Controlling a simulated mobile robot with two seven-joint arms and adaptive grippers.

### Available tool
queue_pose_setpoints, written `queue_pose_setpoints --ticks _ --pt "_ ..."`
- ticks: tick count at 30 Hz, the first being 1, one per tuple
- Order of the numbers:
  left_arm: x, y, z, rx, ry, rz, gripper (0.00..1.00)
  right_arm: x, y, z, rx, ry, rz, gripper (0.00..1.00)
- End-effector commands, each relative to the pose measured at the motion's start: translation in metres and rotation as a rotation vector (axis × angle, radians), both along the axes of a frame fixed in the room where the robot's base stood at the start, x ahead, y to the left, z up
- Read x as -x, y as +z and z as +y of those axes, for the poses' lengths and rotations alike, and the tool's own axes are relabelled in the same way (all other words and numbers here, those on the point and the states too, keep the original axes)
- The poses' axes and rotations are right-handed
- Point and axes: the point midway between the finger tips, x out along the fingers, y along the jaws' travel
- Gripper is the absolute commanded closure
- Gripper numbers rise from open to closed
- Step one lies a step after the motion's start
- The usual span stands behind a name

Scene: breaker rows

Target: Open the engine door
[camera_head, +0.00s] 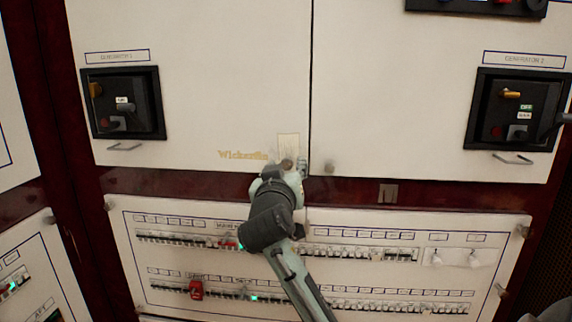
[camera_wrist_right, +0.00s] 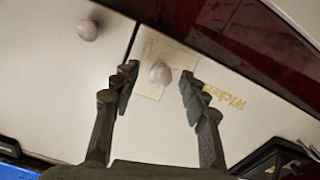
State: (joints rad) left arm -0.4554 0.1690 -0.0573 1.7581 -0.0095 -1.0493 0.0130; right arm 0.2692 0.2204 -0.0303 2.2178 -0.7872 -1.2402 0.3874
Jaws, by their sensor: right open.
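A white cabinet door (camera_head: 195,80) with gold lettering and a small pale label fills the upper left of the head view. It meets a second white door (camera_head: 400,75) at a narrow vertical seam, and both look closed. No readable label says which is the engine door. A round knob (camera_head: 286,165) sits at the left door's lower right corner. In the right wrist view this knob (camera_wrist_right: 160,74) shows between the spread fingers. My right gripper (camera_wrist_right: 158,85) is open in front of it; contact cannot be told. In the head view my right gripper (camera_head: 293,167) partly hides that corner. My left gripper is out of view.
The right door's knob (camera_head: 328,168) is close to the right of the gripper; it also shows in the wrist view (camera_wrist_right: 88,29). Black switch boxes (camera_head: 122,102) and (camera_head: 519,108) protrude from the doors. Below a dark red strip is a breaker panel (camera_head: 330,220) with several rows.

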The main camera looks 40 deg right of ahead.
Motion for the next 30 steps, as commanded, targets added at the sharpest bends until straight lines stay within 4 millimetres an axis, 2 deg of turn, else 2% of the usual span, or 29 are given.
queue_pose_setpoints --ticks 11,21,30 --pt "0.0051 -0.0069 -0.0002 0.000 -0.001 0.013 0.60 -0.0051 -0.0005 -0.0050 -0.001 0.001 0.001 0.57" --pt "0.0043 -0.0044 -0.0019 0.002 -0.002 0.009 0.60 -0.0050 -0.0006 -0.0049 -0.001 0.001 0.001 0.99" --pt "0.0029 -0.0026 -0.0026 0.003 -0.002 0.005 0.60 -0.0049 -0.0007 -0.0049 -0.001 0.001 0.001 1.00"
